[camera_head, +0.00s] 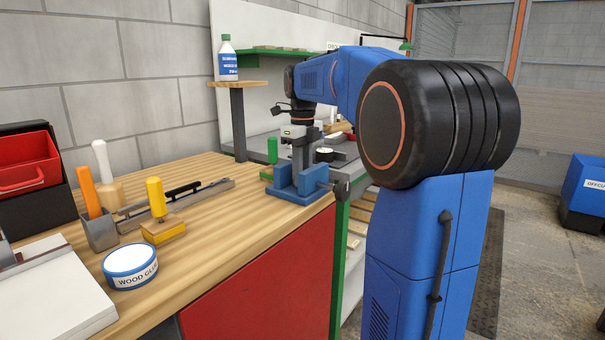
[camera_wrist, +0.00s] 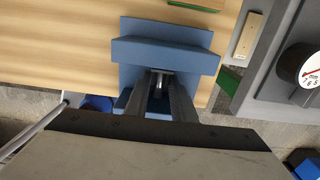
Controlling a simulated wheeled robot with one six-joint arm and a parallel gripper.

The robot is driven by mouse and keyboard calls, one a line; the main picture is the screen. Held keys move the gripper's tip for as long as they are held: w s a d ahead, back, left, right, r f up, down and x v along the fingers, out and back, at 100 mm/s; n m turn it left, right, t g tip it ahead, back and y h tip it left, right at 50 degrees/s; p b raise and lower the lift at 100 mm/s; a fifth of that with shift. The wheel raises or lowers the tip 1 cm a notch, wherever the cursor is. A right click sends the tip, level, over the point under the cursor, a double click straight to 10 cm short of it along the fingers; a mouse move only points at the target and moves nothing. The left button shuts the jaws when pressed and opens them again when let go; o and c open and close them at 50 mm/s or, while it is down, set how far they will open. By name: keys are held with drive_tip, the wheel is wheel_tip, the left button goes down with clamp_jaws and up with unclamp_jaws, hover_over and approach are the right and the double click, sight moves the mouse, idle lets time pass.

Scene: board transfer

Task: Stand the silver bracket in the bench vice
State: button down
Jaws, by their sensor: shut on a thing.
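The blue bench vice (camera_head: 297,192) stands at the right end of the wooden workbench; it also shows in the wrist view (camera_wrist: 165,50). My gripper (camera_head: 301,165) points straight down over the vice, its fingers reaching between the two jaws. In the wrist view my gripper (camera_wrist: 160,88) is shut on the silver bracket (camera_wrist: 158,79), a small bright piece between the fingertips. The bracket is at the gap between the vice jaws. Most of it is hidden by my fingers and the jaws, so I cannot tell whether it touches the vice floor.
A green-handled tool (camera_head: 272,150) stands just behind the vice. A grey rail (camera_head: 190,197), yellow-handled block (camera_head: 163,228), wood glue tin (camera_head: 130,266) and tool cup (camera_head: 101,231) are to the left. A round dial gauge (camera_wrist: 300,65) lies right of the vice. The front bench middle is clear.

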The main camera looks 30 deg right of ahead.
drive_tip(key=c, duration=1.4)
unclamp_jaws()
drive_tip(key=shift+c, duration=0.2)
wheel_tip(320, 180, up, 17)
drive_tip(key=shift+r, duration=0.2)
